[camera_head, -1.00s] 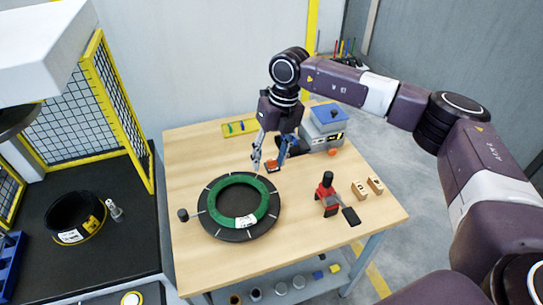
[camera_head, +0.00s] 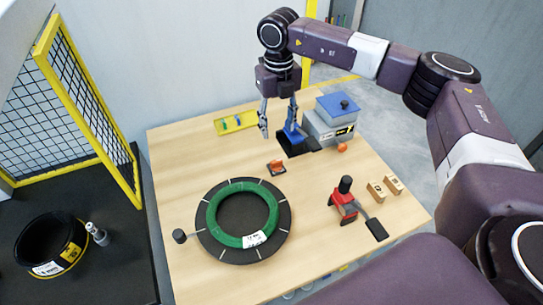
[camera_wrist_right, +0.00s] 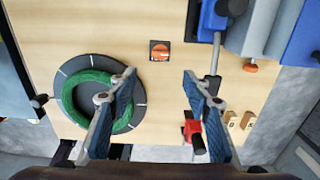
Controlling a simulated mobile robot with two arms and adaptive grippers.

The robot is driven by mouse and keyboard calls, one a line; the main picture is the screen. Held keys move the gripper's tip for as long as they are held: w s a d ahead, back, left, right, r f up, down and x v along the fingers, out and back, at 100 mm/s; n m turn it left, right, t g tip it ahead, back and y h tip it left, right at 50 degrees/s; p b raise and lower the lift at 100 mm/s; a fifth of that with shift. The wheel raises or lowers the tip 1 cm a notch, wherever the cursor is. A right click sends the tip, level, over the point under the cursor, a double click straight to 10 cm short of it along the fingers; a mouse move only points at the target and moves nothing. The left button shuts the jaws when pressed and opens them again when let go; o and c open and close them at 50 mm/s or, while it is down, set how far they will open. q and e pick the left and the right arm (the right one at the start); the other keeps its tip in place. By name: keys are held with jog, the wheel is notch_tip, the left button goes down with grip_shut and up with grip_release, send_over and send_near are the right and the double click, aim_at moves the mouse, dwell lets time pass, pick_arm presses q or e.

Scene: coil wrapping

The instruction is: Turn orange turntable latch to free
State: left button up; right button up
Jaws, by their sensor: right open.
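The orange turntable latch (camera_head: 277,167) sits on the wooden table just behind the turntable (camera_head: 216,245). In the right wrist view the latch (camera_wrist_right: 159,50) is a small orange block with a dark handle part; its exact angle is hard to read. The black turntable carries a green coil (camera_head: 213,222) with a white label. My right gripper (camera_head: 278,128) is open and empty, raised above the table behind the latch. In the wrist view its two blue-padded fingers (camera_wrist_right: 160,80) are wide apart, with the latch beyond the gap between them. My left gripper is not in view.
A red clamp-like tool (camera_head: 343,199) and wooden blocks (camera_head: 377,191) lie at the right.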

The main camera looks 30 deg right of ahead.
jog(key=b, duration=0.6)
send_over(276, 161)
notch_tip(276, 161, down, 6)
jog(key=shift+d+f+p, duration=0.1)
jog(key=shift+f+p, duration=0.2)
notch_tip(276, 161, down, 6)
jog(key=shift+r+p, duration=0.1)
jog(key=shift+p, duration=0.8)
jog(key=shift+f, duration=0.65)
jog(key=c, duration=1.2)
jog(key=shift+o, duration=0.2)
